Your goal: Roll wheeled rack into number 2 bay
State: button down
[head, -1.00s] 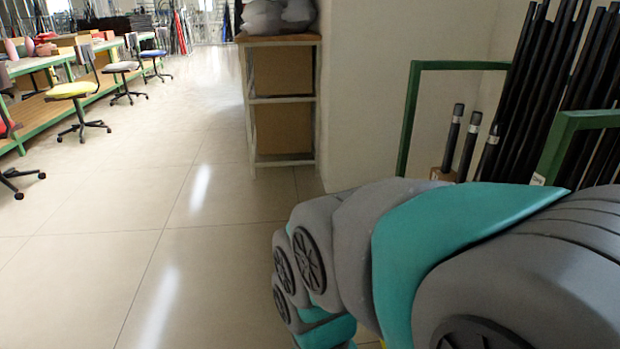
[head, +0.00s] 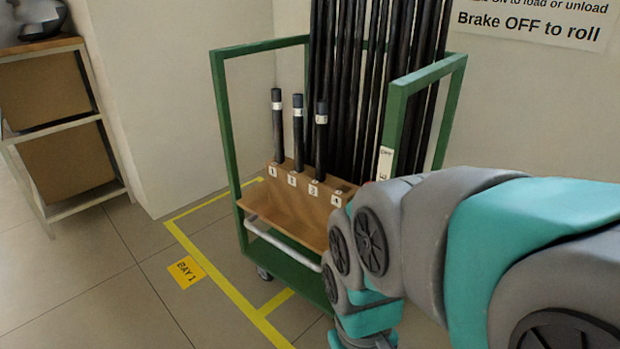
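The wheeled rack (head: 220,120) has a green frame, a green base with a caster at the front left, and a white bar (head: 280,242) along its front. Its wooden block (head: 290,205) is numbered 1 to 4. Short black rods stand in 1, 2 and 3; I see no rod at 4. The rack stands by yellow floor lines beside a "BAY 1" label (head: 187,271). Its lower right is hidden by my arm. No number 2 bay label shows. My arm reaches down past the rack's right front; my gripper is below the frame.
Many long black rods (head: 350,90) stand upright at the rack's back. A wall sign (head: 535,22) reads "Brake OFF to roll"; its top line is cut off. A shelf with boxes (head: 62,195) stands at left. The floor at lower left (head: 80,310) is clear.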

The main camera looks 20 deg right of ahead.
aim_at(298, 207)
jog(key=i+j+z, duration=0.75)
jog(key=j, duration=0.15)
jog(key=i+j+z, duration=0.35)
jog(key=j+z, duration=0.15)
jog(key=j, duration=0.3)
jog(key=i+j+z, duration=0.25)
jog(key=j, duration=0.15)
jog(key=i+j, duration=0.1)
jog(key=j, duration=0.5)
jog(key=i+j, duration=0.1)
jog(key=j, duration=0.5)
jog(key=i+j, duration=0.1)
jog(key=j, duration=0.55)
